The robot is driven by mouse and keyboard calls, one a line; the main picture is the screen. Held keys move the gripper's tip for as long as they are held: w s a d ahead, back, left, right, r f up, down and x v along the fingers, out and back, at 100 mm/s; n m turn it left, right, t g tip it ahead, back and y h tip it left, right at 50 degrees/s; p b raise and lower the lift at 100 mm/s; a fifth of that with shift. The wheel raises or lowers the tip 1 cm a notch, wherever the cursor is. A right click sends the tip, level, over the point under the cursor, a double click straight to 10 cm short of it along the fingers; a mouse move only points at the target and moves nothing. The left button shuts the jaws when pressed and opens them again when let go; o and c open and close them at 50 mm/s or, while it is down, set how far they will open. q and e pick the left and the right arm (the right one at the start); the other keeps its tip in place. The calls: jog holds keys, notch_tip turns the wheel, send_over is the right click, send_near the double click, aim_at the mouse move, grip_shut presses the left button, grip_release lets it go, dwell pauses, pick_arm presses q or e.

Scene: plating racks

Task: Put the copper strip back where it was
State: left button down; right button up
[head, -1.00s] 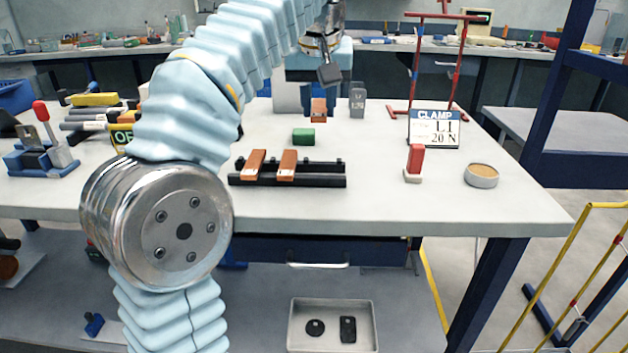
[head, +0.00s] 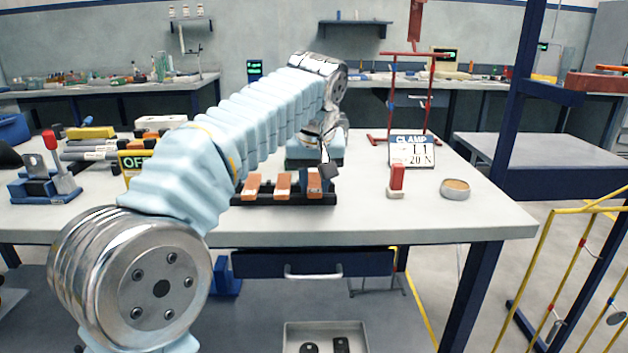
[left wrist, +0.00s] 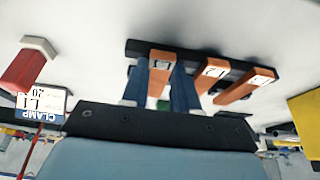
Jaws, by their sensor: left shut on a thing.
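The copper strip (head: 314,183), marked L1, is between the blue fingers of my left gripper (head: 320,178). In the left wrist view the strip (left wrist: 160,68) sits between both fingers of the gripper (left wrist: 159,90), which is shut on it. The strip is at the right end of the black rack (head: 290,202), in line with two other copper strips (head: 252,186) (head: 283,186). I cannot tell whether it is fully seated or just above the rack. My right gripper is not in view.
The CLAMP sign (head: 411,152), a red block on a pale base (head: 396,180) and a round tin (head: 455,189) stand right of the rack. A red frame (head: 432,90) stands behind. A lever switch (head: 55,170) is at left. The front right tabletop is clear.

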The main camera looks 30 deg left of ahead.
pick_arm(q)
jog(key=c, duration=0.8)
grip_release()
jog(key=shift+c, duration=0.2)
jog(key=shift+r+p, duration=0.35)
jog(key=shift+p, duration=0.05)
jog(key=v, duration=1.1)
jog(key=shift+r, duration=0.3)
jog(key=shift+d, duration=0.1)
